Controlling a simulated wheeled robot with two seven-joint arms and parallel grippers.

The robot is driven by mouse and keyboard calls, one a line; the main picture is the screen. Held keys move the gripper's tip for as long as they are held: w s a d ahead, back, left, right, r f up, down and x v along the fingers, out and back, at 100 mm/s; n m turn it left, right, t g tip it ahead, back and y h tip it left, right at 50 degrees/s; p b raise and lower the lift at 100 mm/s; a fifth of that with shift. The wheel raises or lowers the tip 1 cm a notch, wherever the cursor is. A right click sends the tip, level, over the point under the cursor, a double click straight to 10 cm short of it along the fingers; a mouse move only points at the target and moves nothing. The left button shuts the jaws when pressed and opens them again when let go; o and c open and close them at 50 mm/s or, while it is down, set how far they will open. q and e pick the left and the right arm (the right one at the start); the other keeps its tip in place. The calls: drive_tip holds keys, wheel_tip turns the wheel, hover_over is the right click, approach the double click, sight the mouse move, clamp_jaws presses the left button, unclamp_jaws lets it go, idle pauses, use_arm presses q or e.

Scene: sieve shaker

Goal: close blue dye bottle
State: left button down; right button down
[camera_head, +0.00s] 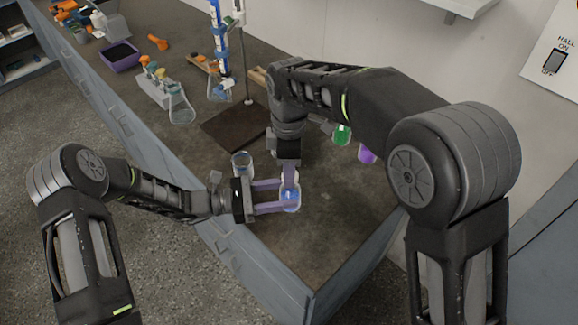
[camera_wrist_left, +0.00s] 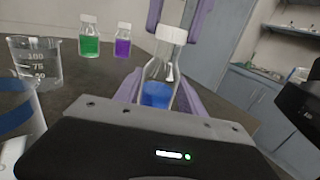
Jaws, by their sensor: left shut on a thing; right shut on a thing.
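The blue dye bottle (camera_head: 290,199) is a small clear bottle with blue liquid. It stands upright near the front edge of the bench, and in the left wrist view (camera_wrist_left: 158,92) it wears a white cap (camera_wrist_left: 173,35). My left gripper (camera_head: 286,196) is shut on the bottle's body from the left; its purple fingers flank the glass (camera_wrist_left: 158,98). My right gripper (camera_head: 290,178) points down from above, and its purple fingers (camera_wrist_left: 178,18) are around the white cap on the bottle's neck. The cap is mostly hidden in the head view.
A glass beaker (camera_head: 242,160) stands close behind my left gripper. A green bottle (camera_head: 342,136) and a purple bottle (camera_head: 367,155) stand behind, partly covered by my right arm. Flasks (camera_head: 181,108), a stand base (camera_head: 235,125) and a purple bin (camera_head: 120,56) are farther back. The bench front right is clear.

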drive_tip(key=shift+f, duration=0.55)
idle(0.8)
